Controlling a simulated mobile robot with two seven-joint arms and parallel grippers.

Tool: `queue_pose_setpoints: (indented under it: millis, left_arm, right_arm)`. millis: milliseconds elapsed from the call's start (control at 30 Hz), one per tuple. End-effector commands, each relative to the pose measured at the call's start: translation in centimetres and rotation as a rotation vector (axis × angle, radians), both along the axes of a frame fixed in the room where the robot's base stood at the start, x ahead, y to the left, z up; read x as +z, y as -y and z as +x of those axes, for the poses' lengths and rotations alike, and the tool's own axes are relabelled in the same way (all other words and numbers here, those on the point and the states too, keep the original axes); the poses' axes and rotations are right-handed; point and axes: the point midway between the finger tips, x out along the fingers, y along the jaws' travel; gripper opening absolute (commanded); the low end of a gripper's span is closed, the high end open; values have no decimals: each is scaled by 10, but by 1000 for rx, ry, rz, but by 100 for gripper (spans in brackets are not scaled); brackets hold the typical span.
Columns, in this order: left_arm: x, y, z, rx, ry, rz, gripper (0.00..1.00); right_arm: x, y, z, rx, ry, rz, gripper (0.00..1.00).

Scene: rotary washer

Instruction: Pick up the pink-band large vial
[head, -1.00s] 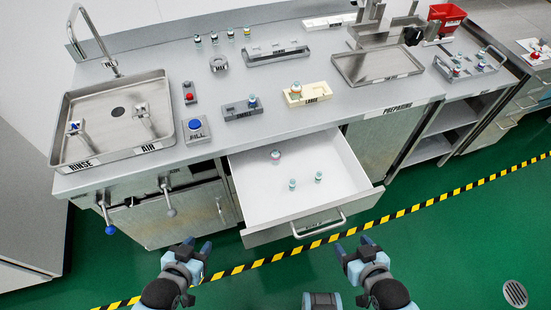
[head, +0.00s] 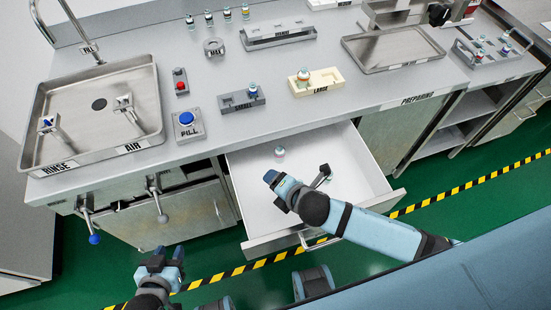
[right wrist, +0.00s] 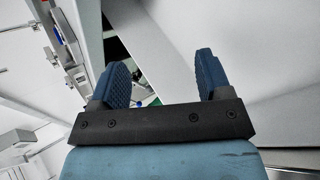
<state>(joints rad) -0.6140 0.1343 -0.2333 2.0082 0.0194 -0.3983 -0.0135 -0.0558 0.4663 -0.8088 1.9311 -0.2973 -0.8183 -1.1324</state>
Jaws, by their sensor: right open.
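A vial (head: 279,151) stands in the open drawer (head: 250,164); its band looks faintly pinkish but is too small to read surely. Another vial (head: 303,76), with a reddish-orange band, stands in the cream LARGE holder (head: 328,80) on the counter. My right gripper (head: 271,179) reaches over the drawer, a little in front of the drawer vial and apart from it. In the right wrist view its fingers (right wrist: 162,82) are spread with nothing between them. My right arm partly covers the other vials in the drawer. My left gripper (head: 169,257) is open and empty, low in front of the cabinet.
The grey SMALL holder (head: 238,102) with a vial, the FILL button (head: 187,120) and the steel sink (head: 65,140) are on the counter at left. A steel tray (head: 395,52) lies at right. The drawer walls and counter edge border the right gripper's space.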

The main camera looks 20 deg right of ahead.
Motion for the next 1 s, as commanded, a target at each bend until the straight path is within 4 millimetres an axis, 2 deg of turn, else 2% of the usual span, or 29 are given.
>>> queue_pose_setpoints:
  millis: [33, 100, 200, 333, 467, 733, 1000]
  left_arm:
    - [-19, 1, -1, -1, -6, -1, 39]
    - [-29, 1, -2, -1, -14, -3, 39]
    - [-38, 2, -1, -1, -18, -4, 39]
    - [-41, 2, 1, 1, -14, -8, 39]
    - [-41, 2, 1, 2, -13, -9, 39]
    - [-44, 2, 2, 5, -15, -12, 39]
    - [-45, 2, 2, 8, -17, -13, 39]
  right_arm:
    - [-15, 9, 13, 99, 63, -178, 71]
    - [-23, 21, 23, 223, 132, -418, 71]
    - [-28, 38, 36, 351, 201, -689, 71]
    - [-30, 54, 45, 438, 241, -895, 71]
    - [-35, 58, 54, 464, 251, -956, 71]
    - [-61, 56, 92, 463, 249, -955, 71]
    - [-72, 54, 110, 462, 249, -952, 71]
